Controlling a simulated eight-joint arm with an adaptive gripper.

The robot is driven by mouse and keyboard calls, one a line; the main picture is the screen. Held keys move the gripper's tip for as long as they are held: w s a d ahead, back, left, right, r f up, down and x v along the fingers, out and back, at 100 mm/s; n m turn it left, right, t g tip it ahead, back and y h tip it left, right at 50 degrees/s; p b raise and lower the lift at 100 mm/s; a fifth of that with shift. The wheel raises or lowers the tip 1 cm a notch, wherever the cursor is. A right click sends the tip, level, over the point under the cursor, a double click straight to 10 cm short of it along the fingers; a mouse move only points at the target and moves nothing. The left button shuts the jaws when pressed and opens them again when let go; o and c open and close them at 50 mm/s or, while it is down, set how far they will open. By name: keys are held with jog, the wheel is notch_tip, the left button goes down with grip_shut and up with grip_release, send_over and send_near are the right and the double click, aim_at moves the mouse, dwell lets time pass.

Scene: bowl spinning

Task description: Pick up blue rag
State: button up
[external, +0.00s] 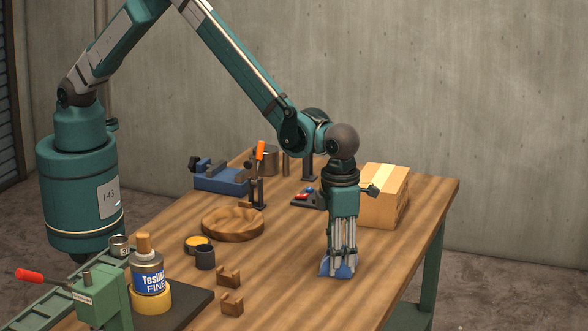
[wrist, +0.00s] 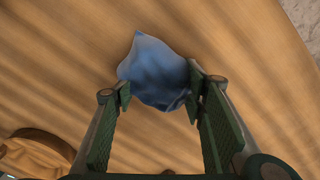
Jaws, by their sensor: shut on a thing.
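The blue rag (wrist: 156,73) is a crumpled cloth between my gripper's fingertips in the wrist view. In the external view the rag (external: 334,270) shows at the lower end of my fingers, low over the right part of the wooden table. My gripper (wrist: 160,92) points down and is shut on the rag, with a finger on either side of it. My gripper also shows in the external view (external: 342,262). I cannot tell whether the rag still touches the table.
A wooden bowl (external: 233,223) stands left of my gripper. A cardboard box (external: 384,196) is close behind it to the right. A blue vise (external: 221,181) is at the back left. A bottle (external: 147,274) and small wooden blocks (external: 229,276) are at the front. The table (external: 300,255) is clear around the rag.

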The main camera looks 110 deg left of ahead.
jog(key=shift+r, duration=0.1)
jog(key=shift+r, duration=4.9)
